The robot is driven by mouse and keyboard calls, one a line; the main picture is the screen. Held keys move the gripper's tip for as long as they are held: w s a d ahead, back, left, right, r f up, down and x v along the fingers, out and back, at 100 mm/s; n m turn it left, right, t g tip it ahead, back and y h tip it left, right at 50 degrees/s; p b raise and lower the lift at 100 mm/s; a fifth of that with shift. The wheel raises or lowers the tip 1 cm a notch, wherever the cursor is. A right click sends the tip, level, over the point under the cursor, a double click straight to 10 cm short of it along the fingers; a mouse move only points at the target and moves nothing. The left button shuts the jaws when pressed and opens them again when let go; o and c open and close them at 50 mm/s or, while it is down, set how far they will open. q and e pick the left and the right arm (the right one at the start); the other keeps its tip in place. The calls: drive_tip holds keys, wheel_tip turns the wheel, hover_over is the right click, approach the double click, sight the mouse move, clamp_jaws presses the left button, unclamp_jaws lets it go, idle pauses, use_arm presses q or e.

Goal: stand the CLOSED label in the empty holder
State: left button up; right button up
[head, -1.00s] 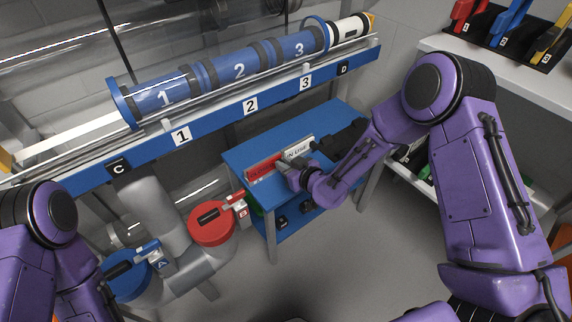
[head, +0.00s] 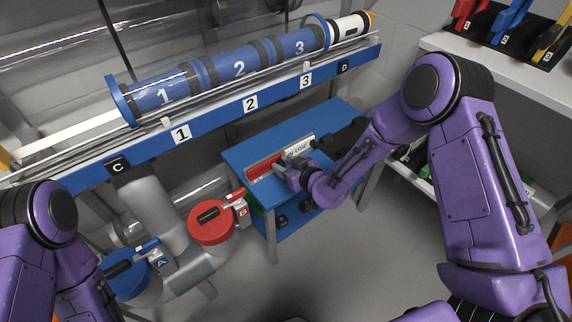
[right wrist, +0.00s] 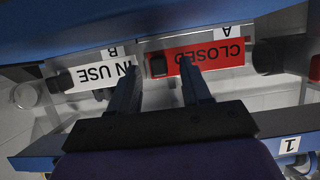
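The red CLOSED label (head: 264,168) stands on the blue table (head: 244,153), at the left end of a grey strip. In the right wrist view the CLOSED label (right wrist: 218,58) appears upside down, with a black knob (right wrist: 158,66) at its left and a tag A above. The white IN USE label (right wrist: 95,76) is beside it, with a tag B. My right gripper (right wrist: 160,78) is open. Its fingers point at the labels, one on each side of the black knob; I cannot tell whether they touch it. I cannot make out an empty holder. My left gripper is out of view.
A blue rail (head: 215,118) with a tube marked 1, 2, 3 (head: 238,66) runs behind the table. A red valve (head: 211,222) and a blue valve (head: 127,275) stand at the left. A white shelf (head: 500,73) is at the right.

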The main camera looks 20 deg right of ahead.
drive_tip(key=shift+s, duration=0.1)
drive_tip(key=p+v, duration=0.1)
drive_tip(key=v, duration=0.9)
drive_tip(key=shift+p, duration=0.4)
